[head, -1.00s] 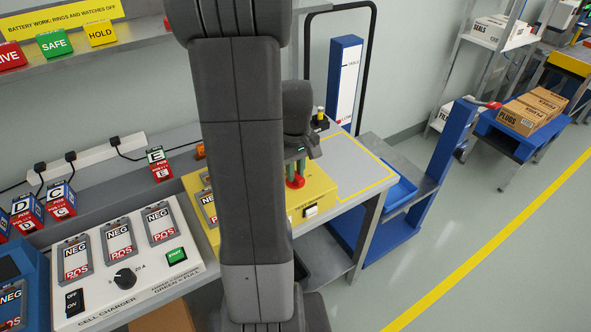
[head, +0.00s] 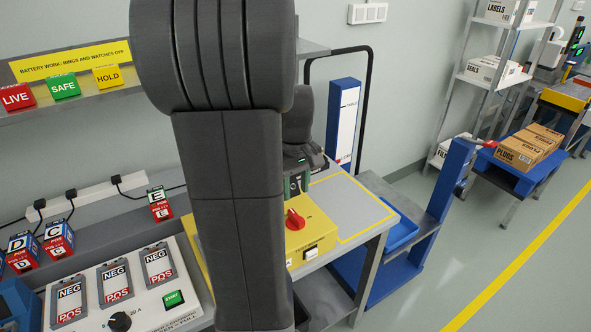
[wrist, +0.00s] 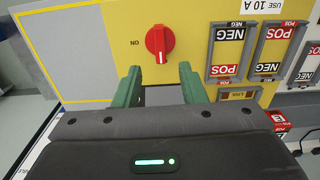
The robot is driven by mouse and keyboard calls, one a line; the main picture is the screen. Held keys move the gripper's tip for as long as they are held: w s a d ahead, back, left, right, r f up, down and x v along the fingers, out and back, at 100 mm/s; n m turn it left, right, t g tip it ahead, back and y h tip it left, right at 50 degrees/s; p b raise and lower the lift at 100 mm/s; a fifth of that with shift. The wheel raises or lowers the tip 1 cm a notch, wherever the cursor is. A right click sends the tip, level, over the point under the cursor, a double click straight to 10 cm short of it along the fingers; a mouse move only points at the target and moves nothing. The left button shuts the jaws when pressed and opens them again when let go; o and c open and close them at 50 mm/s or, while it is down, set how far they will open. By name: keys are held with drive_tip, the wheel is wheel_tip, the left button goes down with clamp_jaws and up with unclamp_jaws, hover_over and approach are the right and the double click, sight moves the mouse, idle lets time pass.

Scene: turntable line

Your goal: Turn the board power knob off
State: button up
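The red power knob (head: 294,219) is on the yellow board (head: 317,232), right of my arm in the head view. In the wrist view the knob (wrist: 160,44) sits at top centre. Its grip bar runs up and down the picture, and an upside-down ON label (wrist: 134,43) is on its left. My gripper (wrist: 162,72) is open, its two green fingers spread apart with nothing between them. The fingertips are just short of the knob and not around it. In the head view my gripper (head: 298,183) is behind the knob, partly hidden by my arm.
NEG/POS cell slots (wrist: 230,52) and a small lamp window (wrist: 238,94) are beside the knob. The cell charger (head: 134,291) stands left of my arm. A grey panel (head: 349,206) right of the knob is clear. Cells C and D stand at left.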

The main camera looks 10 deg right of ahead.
wheel_tip(320, 180, up, 5)
hover_over(296, 215)
drive_tip(key=shift+r, duration=0.15)
wheel_tip(296, 215, down, 14)
idle(0.9)
